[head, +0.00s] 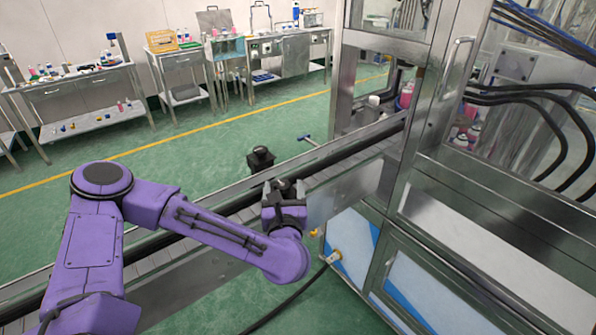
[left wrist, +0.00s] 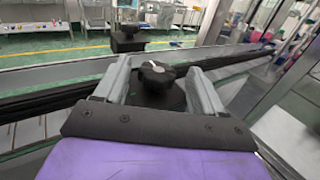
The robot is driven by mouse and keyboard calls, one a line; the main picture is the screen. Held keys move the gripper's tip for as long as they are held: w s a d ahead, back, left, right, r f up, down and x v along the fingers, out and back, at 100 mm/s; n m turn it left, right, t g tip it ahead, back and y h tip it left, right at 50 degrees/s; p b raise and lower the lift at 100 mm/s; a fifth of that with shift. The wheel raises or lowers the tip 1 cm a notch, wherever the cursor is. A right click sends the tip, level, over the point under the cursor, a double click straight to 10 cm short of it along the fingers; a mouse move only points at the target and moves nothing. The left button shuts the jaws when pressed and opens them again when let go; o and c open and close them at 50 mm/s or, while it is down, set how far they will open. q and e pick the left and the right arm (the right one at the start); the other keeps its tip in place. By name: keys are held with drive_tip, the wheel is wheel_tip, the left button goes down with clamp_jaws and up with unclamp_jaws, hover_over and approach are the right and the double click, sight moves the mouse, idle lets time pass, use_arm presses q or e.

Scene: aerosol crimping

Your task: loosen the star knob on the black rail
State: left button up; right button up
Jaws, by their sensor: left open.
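The star knob (left wrist: 157,77) is black, with a small white mark on its top. In the left wrist view it sits on a dark mount at the near side of the black rail (left wrist: 50,103). My left gripper (left wrist: 157,75) is open, with one grey finger on each side of the knob and a gap visible on both sides. In the head view my purple left arm reaches to the rail (head: 346,150), and the gripper (head: 283,188) is over the knob, which is mostly hidden there. My right gripper is not in view.
A black knob on a block (head: 261,158) stands at the far rail. The steel machine cabinet (head: 400,250) with glass doors is close on the right. A black hose (head: 290,300) runs below. Benches with bottles (head: 85,85) line the far wall, beyond open green floor.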

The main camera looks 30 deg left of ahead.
use_arm(q)
drive_tip(key=shift+x, duration=0.9)
drive_tip(key=shift+s+a, duration=0.1)
drive_tip(key=shift+s, duration=0.05)
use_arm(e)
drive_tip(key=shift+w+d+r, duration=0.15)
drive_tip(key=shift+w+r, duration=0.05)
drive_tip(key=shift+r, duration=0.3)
